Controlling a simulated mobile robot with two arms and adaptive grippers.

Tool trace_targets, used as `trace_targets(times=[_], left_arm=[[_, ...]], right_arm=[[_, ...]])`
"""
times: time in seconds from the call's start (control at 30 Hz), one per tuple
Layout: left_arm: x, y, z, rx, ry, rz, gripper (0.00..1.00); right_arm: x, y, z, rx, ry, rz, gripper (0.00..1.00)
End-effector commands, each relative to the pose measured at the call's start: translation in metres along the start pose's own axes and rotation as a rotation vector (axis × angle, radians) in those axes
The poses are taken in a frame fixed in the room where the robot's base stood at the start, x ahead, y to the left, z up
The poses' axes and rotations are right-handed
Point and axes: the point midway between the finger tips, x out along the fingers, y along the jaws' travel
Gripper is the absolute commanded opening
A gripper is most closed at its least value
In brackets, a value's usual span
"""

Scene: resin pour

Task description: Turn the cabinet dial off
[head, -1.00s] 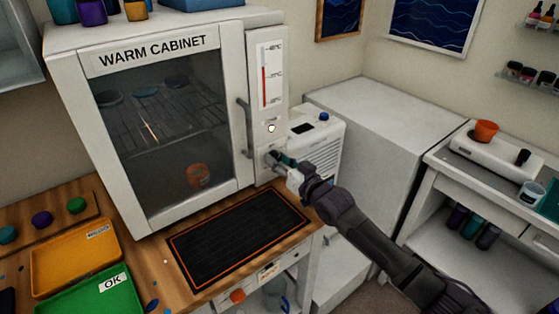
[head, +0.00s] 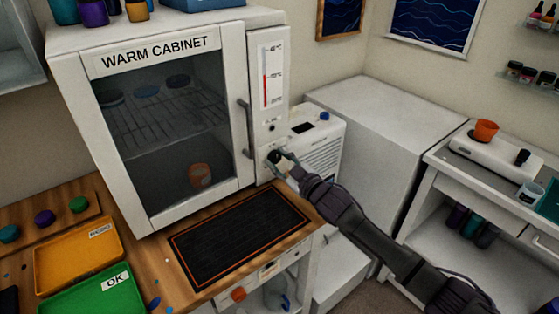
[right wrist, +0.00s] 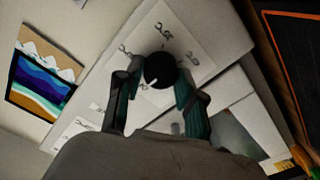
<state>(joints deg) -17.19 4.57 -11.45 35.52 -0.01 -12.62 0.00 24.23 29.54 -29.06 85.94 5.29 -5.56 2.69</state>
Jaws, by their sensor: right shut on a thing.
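The warm cabinet (head: 165,130) stands on the wooden bench with its glass door shut. Its black dial (head: 274,156) is low on the white panel right of the door. My right gripper (head: 283,158) reaches it from the right and is shut on it. In the right wrist view, the dial (right wrist: 160,70) sits between the two teal-padded fingers (right wrist: 159,82), and a white pointer mark shows on its face. The small lamp (head: 271,128) above the dial looks dark. The markings around the dial are too blurred to read. My left gripper is out of view.
A black mat (head: 240,238) lies in front of the cabinet. An orange tray (head: 78,262) and a green tray (head: 92,297) are at the lower left. A white box unit (head: 318,145) stands close behind my right gripper.

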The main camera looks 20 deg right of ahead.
Motion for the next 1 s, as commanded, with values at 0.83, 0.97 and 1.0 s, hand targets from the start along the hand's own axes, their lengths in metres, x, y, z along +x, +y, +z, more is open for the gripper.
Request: trace_targets(times=[0.83,0.97,1.0], left_arm=[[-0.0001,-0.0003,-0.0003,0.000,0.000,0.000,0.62],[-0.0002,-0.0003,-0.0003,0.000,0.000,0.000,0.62],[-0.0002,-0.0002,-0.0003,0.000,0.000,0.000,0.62]], right_arm=[[-0.0004,-0.0015,0.0020,-0.044,-0.004,-0.002,0.63],[-0.0002,-0.0010,0.0013,-0.044,-0.003,-0.001,0.63],[-0.0002,-0.0009,0.0012,-0.044,-0.002,-0.001,0.63]])
